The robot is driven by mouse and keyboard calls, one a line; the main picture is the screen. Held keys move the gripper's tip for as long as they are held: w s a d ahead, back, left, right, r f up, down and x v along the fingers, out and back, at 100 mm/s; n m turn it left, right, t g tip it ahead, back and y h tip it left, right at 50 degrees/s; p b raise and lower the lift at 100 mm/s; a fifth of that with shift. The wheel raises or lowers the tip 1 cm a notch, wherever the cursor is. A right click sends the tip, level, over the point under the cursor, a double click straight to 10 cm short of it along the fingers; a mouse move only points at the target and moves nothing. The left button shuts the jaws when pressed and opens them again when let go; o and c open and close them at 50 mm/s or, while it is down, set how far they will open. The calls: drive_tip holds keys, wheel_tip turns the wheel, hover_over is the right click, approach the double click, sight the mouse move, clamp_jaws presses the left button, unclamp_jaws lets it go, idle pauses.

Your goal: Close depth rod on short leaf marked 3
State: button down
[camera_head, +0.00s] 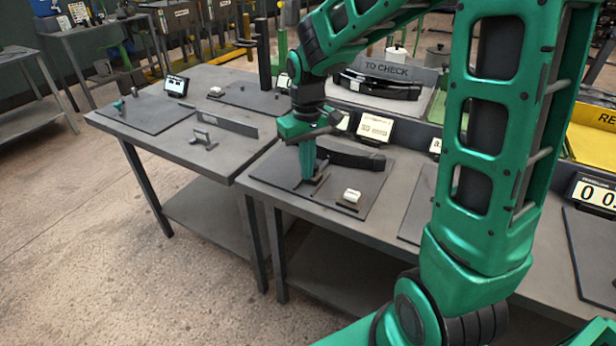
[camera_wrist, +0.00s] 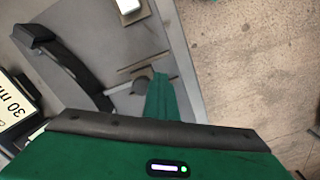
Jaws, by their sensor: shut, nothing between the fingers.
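My gripper (camera_head: 308,178) is shut and points down over a dark mat (camera_head: 270,167) on the bench. Its green fingers, close together, also show in the wrist view (camera_wrist: 160,98). Just beside the fingertips is a small dark fixture (camera_head: 320,180), perhaps the depth rod; its grey round end (camera_wrist: 140,85) shows left of the fingers in the wrist view. I cannot tell whether they touch. A black curved leaf (camera_head: 352,158) lies behind it on the mat, and in the wrist view at left (camera_wrist: 78,68). I cannot read a mark 3 on it.
A white block (camera_head: 352,195) sits at the mat's front right. A display (camera_head: 375,128) stands behind the leaf; a panel reading "30 m" (camera_wrist: 14,102) shows in the wrist view. Another bench (camera_head: 170,130) is at left. A rack labelled "TO CHECK" (camera_head: 388,70) is behind.

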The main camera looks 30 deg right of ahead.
wheel_tip(320, 180, up, 6)
idle(1.0)
idle(0.4)
drive_tip(key=s+d+m, duration=0.3)
drive_tip(key=s+d, duration=0.4)
drive_tip(key=s, duration=0.6)
drive_tip(key=s+d+f+m, duration=0.1)
drive_tip(key=s+d+m, duration=0.3)
drive_tip(key=s, duration=0.9)
drive_tip(key=d, duration=0.2)
drive_tip(key=shift+s+d+m, duration=0.2)
drive_tip(key=shift+d+m, duration=0.1)
drive_tip(key=shift+d, duration=0.05)
drive_tip(key=shift+w+f, duration=0.1)
drive_tip(key=shift+f, duration=0.05)
drive_tip(key=shift+w+f, duration=0.2)
drive_tip(key=shift+w, duration=0.3)
